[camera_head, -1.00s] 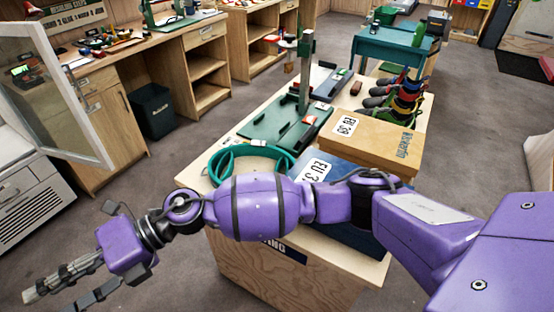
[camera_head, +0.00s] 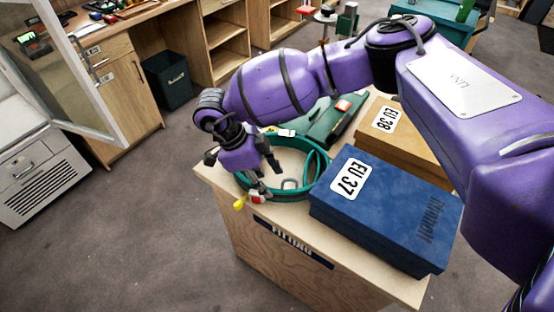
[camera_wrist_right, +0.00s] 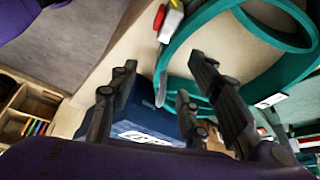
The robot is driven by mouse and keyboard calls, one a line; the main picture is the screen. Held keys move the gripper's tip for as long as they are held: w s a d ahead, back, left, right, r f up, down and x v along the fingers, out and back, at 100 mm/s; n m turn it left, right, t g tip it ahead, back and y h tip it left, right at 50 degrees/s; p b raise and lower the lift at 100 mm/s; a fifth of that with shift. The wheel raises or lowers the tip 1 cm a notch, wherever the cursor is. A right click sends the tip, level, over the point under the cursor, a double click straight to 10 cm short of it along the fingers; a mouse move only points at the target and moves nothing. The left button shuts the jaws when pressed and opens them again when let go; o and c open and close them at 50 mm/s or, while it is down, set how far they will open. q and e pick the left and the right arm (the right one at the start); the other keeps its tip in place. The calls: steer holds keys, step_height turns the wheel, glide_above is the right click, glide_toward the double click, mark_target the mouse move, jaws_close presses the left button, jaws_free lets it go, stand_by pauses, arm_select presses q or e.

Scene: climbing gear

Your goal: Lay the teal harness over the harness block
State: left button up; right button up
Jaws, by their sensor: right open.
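The teal harness (camera_head: 319,160) lies as a loop on the front left of the wooden table. A red and white piece (camera_head: 257,197) and a yellow piece (camera_head: 240,203) show at its near side. My right gripper (camera_head: 268,180) is open over the harness loop, its fingers pointing down; whether they touch the webbing is unclear. In the right wrist view the harness (camera_wrist_right: 186,58) curves past the fingertips, and the space between the fingers looks empty. My left gripper is out of view. I cannot make out the harness block for certain.
A blue shoe box (camera_head: 390,215) marked EU 37 stands right of the harness. A tan box (camera_head: 412,135) stands behind it. A green tray (camera_head: 332,122) lies behind the harness, partly hidden by my arm. The wooden table's (camera_head: 335,240) front edge is close.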

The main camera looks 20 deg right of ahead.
mark_target(275, 190)
steer(key=x, duration=0.7)
steer(key=shift+d, duration=0.1)
jaws_close()
steer(key=shift+w+r, duration=0.1)
